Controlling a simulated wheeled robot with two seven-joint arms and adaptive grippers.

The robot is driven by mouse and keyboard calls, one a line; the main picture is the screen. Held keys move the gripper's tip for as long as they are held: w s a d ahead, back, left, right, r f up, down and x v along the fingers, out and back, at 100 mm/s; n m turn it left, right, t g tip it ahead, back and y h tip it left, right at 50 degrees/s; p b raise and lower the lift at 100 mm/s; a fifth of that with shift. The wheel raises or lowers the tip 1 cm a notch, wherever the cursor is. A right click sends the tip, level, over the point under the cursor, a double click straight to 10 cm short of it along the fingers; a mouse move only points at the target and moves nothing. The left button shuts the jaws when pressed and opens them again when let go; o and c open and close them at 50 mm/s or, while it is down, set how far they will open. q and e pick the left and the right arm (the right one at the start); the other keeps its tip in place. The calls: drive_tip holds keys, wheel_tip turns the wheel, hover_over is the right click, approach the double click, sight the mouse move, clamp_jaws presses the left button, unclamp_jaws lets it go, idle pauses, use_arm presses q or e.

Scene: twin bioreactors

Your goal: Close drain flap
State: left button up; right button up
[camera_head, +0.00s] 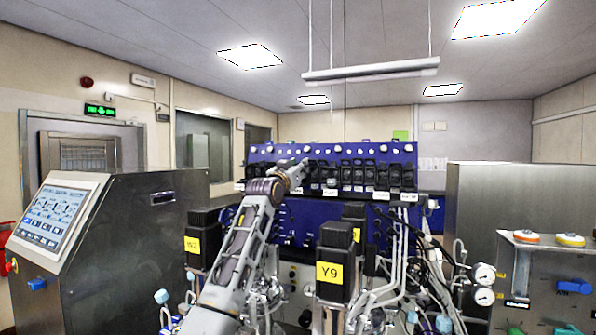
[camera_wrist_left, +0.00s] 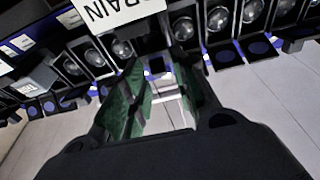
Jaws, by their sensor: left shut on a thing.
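The white DRAIN label (camera_wrist_left: 122,10) shows at the top of the left wrist view. Just below it, the drain flap (camera_wrist_left: 156,66) lies between the fingertips of my left gripper (camera_wrist_left: 160,78), mostly hidden by them. The gripper's green-padded fingers are shut on it. In the head view my left gripper (camera_head: 302,166) reaches up to the row of black flaps on the blue panel (camera_head: 275,150); the drain flap itself cannot be made out there. My right gripper is in neither view.
Neighbouring flaps and round knobs (camera_wrist_left: 220,18) stand close on both sides. Black Y9 box (camera_head: 336,262) and another yellow-labelled box (camera_head: 203,240) stand before the panel. Pipes and hoses (camera_head: 400,255) fill the right. A screen console (camera_head: 60,215) stands left, gauges (camera_head: 484,273) right.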

use_arm(q)
drive_tip(key=shift+w+f+t+h+b, duration=0.1)
drive_tip(key=shift+f+t+h+b, duration=0.2)
drive_tip(key=shift+t, duration=0.4)
drive_tip(key=shift+f+t+h+b, duration=0.2)
drive_tip(key=shift+t+b, duration=0.15)
drive_tip(key=shift+t, duration=0.35)
drive_tip(key=o, duration=0.7)
drive_tip(key=shift+s+f, duration=0.15)
drive_tip(key=shift+s, duration=0.05)
drive_tip(key=shift+v, duration=5.75)
